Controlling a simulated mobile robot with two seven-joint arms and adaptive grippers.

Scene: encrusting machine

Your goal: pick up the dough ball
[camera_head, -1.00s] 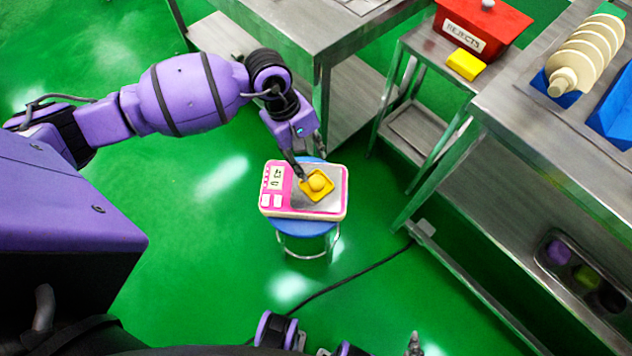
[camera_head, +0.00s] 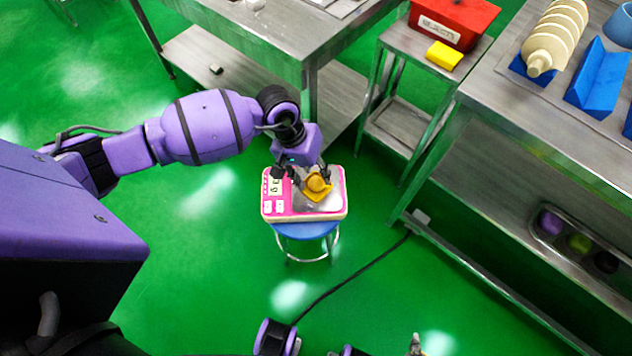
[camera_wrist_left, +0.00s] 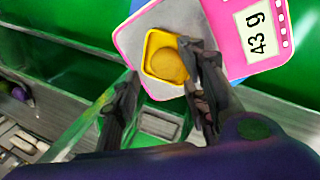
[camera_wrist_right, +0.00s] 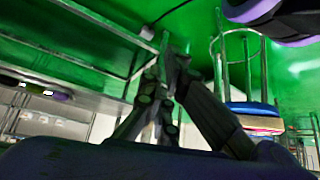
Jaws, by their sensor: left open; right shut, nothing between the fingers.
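The dough ball (camera_head: 317,183) is a small yellow-orange ball in a square yellow tray (camera_head: 320,196). The tray rests on the steel plate of a pink and white scale (camera_head: 332,206). My left gripper (camera_head: 311,176) is open, pointing down over the tray, with its fingers on either side of the ball in the head view. In the left wrist view the ball (camera_wrist_left: 167,65) lies between the two fingers, closer to the right-hand one, which hides part of the tray. Contact cannot be told. My right gripper (camera_wrist_right: 170,60) is shut and empty, away from the scale.
The scale reads 43 g in the left wrist view and stands on a round blue stool (camera_head: 306,232). Steel tables stand behind and at right. A red rejects bin (camera_head: 455,22) and yellow block (camera_head: 445,55) sit on a small table. A black cable (camera_head: 350,275) crosses the green floor.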

